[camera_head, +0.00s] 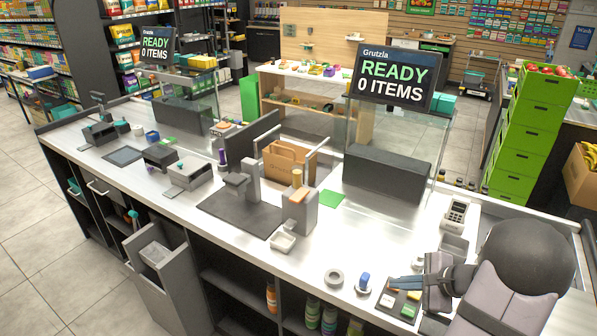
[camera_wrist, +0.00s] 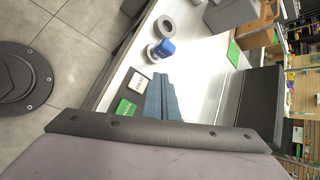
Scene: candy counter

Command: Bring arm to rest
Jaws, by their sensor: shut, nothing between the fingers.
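My gripper (camera_head: 406,283) is at the right end of the counter in the head view, low over a small dark tray (camera_head: 408,309) with coloured cards. Its blue fingers are together with nothing between them. In the wrist view my gripper (camera_wrist: 162,98) points along the counter, with a white card (camera_wrist: 138,83) and a green card (camera_wrist: 125,108) beside the fingers. Whether the fingers touch anything below cannot be told. My arm hides part of the counter's right end.
A blue-topped item (camera_head: 364,281) and a grey ring (camera_head: 334,278) stand just left of the gripper. A card terminal (camera_head: 456,214) stands behind it. A glass screen with a dark box (camera_head: 386,174) is farther back. The counter's middle front (camera_head: 330,240) has free room.

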